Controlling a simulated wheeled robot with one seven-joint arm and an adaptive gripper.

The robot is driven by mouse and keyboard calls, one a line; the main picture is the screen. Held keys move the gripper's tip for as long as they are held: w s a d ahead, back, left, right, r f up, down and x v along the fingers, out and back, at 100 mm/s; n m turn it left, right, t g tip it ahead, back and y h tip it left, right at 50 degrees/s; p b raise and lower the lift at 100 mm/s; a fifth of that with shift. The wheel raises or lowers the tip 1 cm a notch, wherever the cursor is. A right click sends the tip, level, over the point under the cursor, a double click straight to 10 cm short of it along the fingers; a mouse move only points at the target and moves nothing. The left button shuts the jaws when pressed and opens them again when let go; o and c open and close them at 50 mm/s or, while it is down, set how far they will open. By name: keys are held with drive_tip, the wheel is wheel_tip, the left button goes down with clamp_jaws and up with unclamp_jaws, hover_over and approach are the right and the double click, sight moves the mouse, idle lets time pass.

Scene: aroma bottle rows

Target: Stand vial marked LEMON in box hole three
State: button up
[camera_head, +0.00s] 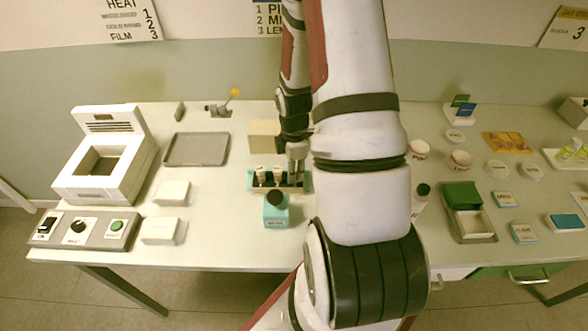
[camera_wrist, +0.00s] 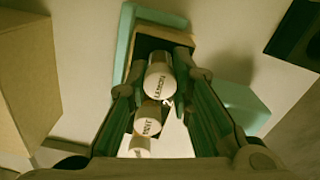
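The LEMON vial (camera_wrist: 159,82) has a pale round cap and stands at the far end of the box's row in the wrist view. Its lower part is hidden. The box (camera_head: 307,183) is dark with teal ends, and its teal end also shows in the wrist view (camera_wrist: 124,42). The MINT vial (camera_wrist: 148,118) and another pale-capped vial (camera_wrist: 140,146) stand in line with LEMON. My gripper (camera_head: 296,178) is down at the box's right end. In the wrist view my gripper (camera_wrist: 160,62) has its fingers either side of LEMON, with narrow gaps that look clear.
A teal bottle with a black cap (camera_head: 276,210) stands just in front of the box. A tan block (camera_head: 264,135) is behind it. White blocks (camera_head: 172,193) and a grey tray (camera_head: 196,149) lie left. A green box (camera_head: 462,195) and jars stand right.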

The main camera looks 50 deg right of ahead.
drive_tip(key=o, duration=0.4)
drive_tip(key=shift+c, duration=0.2)
drive_tip(key=shift+r, duration=0.1)
drive_tip(key=w+a+r+m+h, duration=0.1)
drive_tip(key=a+r, duration=0.2)
drive_tip(key=r, duration=0.7)
drive_tip(key=a+r+m, duration=0.1)
drive_tip(key=a+r, duration=0.1)
drive_tip(key=r, duration=0.9)
drive_tip(key=s+a+r+m+t, duration=0.2)
drive_tip(key=s+a+r+m, duration=0.2)
drive_tip(key=a+r, duration=0.4)
drive_tip(key=s+a+r+m+t+y, duration=0.1)
drive_tip(key=s+a+r+m+t, duration=0.2)
drive_tip(key=a, duration=0.7)
drive_tip(key=s+r+m, duration=0.2)
drive_tip(key=s+r, duration=0.1)
drive_tip(key=r, duration=0.1)
drive_tip(key=shift+a+r+t, duration=0.2)
drive_tip(key=shift+r+t, duration=0.1)
drive_tip(key=shift+r, duration=0.1)
